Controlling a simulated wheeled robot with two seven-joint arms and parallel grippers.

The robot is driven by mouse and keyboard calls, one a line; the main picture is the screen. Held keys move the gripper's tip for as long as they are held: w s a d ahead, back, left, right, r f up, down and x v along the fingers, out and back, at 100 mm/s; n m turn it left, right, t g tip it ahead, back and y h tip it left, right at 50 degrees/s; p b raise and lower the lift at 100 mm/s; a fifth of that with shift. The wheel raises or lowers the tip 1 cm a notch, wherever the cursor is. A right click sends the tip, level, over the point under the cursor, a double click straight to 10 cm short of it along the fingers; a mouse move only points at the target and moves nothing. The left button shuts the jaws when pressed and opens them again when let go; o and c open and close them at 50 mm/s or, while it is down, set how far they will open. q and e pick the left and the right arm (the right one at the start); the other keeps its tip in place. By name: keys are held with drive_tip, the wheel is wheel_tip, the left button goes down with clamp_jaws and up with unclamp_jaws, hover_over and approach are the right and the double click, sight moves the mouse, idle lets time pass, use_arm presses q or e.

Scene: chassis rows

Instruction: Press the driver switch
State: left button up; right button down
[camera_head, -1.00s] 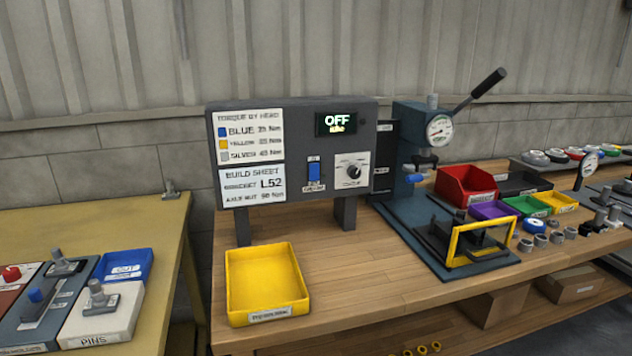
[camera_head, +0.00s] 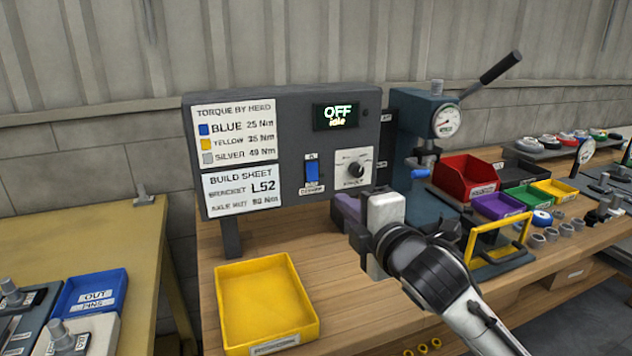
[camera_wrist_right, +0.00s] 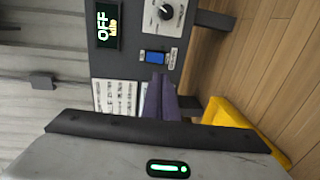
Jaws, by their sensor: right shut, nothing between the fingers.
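The driver switch (camera_head: 312,173) is a blue rocker on the front of the dark grey control box (camera_head: 290,110). The box's display (camera_head: 336,116) reads OFF. My right gripper (camera_head: 345,207) is in front of the box, lower and to the right of the switch, and its purple fingers are shut and empty. In the right wrist view the switch (camera_wrist_right: 155,57) lies just beyond the tips of the shut fingers (camera_wrist_right: 161,82), with the display (camera_wrist_right: 108,25) further up. A gap to the switch appears to remain. My left gripper is out of view.
A dial knob (camera_head: 354,169) sits right of the switch. A yellow tray (camera_head: 265,345) stands on the wooden bench below the box. A press (camera_head: 440,120) with a lever and coloured bins stand to the right. A blue bin (camera_head: 92,293) is at the left.

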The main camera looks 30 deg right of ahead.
approach(313, 178)
drive_tip(key=x, duration=0.6)
drive_tip(key=shift+w+d+f, duration=0.1)
drive_tip(key=shift+w, duration=0.1)
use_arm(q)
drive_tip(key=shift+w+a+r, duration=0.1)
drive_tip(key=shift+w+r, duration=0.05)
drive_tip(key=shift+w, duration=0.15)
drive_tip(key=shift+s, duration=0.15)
